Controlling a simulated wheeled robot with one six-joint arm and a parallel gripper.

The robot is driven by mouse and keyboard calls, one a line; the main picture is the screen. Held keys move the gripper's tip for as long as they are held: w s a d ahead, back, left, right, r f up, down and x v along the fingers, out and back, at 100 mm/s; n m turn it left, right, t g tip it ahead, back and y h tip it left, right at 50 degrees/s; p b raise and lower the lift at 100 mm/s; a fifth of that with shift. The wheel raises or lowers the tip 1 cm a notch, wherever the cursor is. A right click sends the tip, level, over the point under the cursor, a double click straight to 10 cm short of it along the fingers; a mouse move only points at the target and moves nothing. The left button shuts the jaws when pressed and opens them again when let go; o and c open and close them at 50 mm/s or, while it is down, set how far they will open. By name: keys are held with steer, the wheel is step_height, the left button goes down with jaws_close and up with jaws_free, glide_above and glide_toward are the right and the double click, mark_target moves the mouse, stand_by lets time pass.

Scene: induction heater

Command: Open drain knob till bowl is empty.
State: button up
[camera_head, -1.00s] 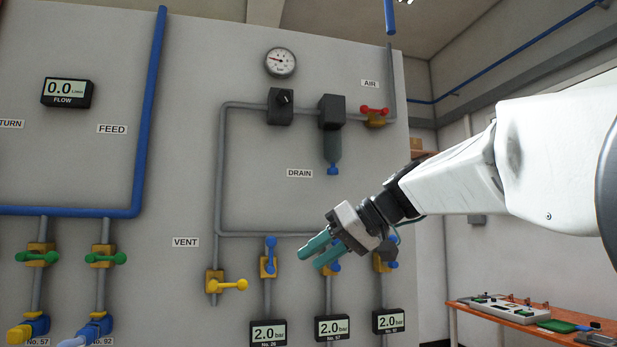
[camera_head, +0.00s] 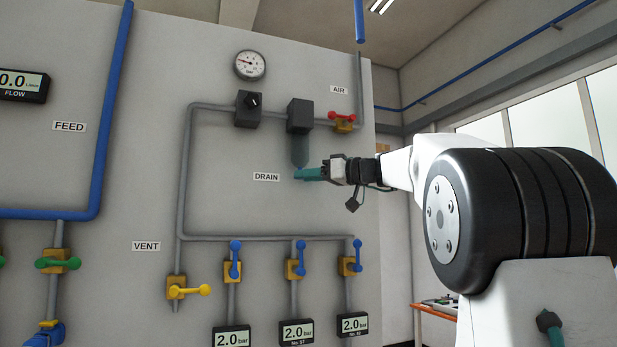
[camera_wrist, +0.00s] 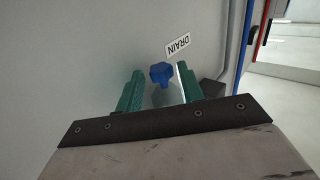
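The blue drain knob (camera_wrist: 161,73) shows in the wrist view between the two green fingers of my gripper (camera_wrist: 160,88), with a gap on each side. The translucent bowl (camera_head: 301,151) hangs below a dark filter body on the wall panel. In the head view my gripper (camera_head: 308,174) is at the bottom of the bowl, beside the DRAIN label (camera_head: 266,177). The fingers cover most of the knob there. The liquid level in the bowl cannot be made out.
A dark regulator (camera_head: 248,108) and a red air valve (camera_head: 343,122) flank the filter on the pipe. Blue-handled valves (camera_head: 295,262) and a yellow vent valve (camera_head: 184,290) sit lower on the panel.

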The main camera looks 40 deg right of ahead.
steer(key=shift+w+a, duration=0.15)
steer(key=shift+w, duration=0.05)
steer(key=c, duration=0.7)
steer(key=shift+w+d+r+n+g+y, duration=0.1)
steer(key=shift+w+d+n+g+y, duration=0.1)
steer(key=shift+n+g+y, duration=1.05)
steer(key=shift+w+d+n+g+y, duration=0.1)
steer(key=shift+d+n+g+y, duration=0.05)
steer(key=shift+n+g+y, duration=1.05)
steer(key=shift+m, duration=0.25)
steer(key=o, duration=0.7)
steer(key=shift+s+d, duration=0.1)
